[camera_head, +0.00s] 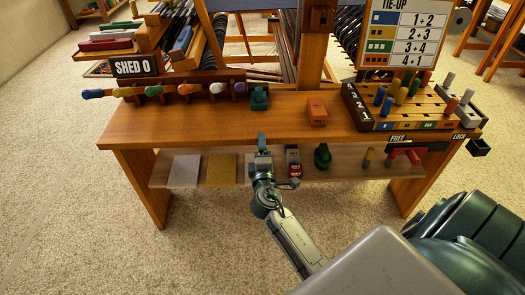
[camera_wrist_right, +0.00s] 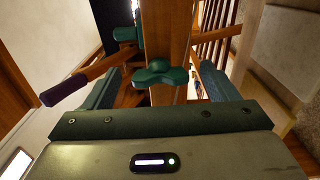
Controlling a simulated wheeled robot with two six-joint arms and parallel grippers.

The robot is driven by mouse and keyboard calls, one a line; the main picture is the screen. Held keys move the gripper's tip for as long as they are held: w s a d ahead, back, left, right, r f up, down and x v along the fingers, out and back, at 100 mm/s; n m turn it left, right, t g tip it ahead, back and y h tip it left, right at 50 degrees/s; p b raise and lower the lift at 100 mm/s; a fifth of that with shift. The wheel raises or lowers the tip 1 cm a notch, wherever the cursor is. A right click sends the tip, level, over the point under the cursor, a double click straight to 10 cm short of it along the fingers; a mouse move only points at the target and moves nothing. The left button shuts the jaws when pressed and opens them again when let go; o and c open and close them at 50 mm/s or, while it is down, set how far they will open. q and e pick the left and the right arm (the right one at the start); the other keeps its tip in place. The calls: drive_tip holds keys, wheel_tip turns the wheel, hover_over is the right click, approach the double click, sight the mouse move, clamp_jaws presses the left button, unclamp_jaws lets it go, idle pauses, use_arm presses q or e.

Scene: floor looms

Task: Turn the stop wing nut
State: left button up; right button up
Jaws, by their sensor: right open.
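The green wing nut (camera_wrist_right: 160,74) shows in the right wrist view, its two lobes spread left and right against an upright wooden post (camera_wrist_right: 165,35). My right gripper (camera_wrist_right: 162,66) is open, with one green finger on each side of the wing nut. I see gaps on both sides, and cannot tell whether the nut lies fully between the fingertips. In the head view my right gripper (camera_head: 262,143) is at the front edge of the wooden bench (camera_head: 210,122). I cannot make out the wing nut there for sure. My left gripper is not in view.
A dark purple-ended wooden handle (camera_wrist_right: 70,85) juts out left of the post. On the bench stand a row of coloured levers (camera_head: 155,90), a green block (camera_head: 259,98), an orange block (camera_head: 317,112) and a peg board (camera_head: 410,112). Several small items lie on the shelf below.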

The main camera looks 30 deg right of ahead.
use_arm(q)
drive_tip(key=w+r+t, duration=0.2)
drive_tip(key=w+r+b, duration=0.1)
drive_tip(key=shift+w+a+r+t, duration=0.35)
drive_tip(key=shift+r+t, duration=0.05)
use_arm(e)
drive_tip(key=v, duration=1)
drive_tip(key=shift+s+a, duration=0.2)
drive_tip(key=shift+s, duration=0.15)
drive_tip(key=shift+f, duration=0.1)
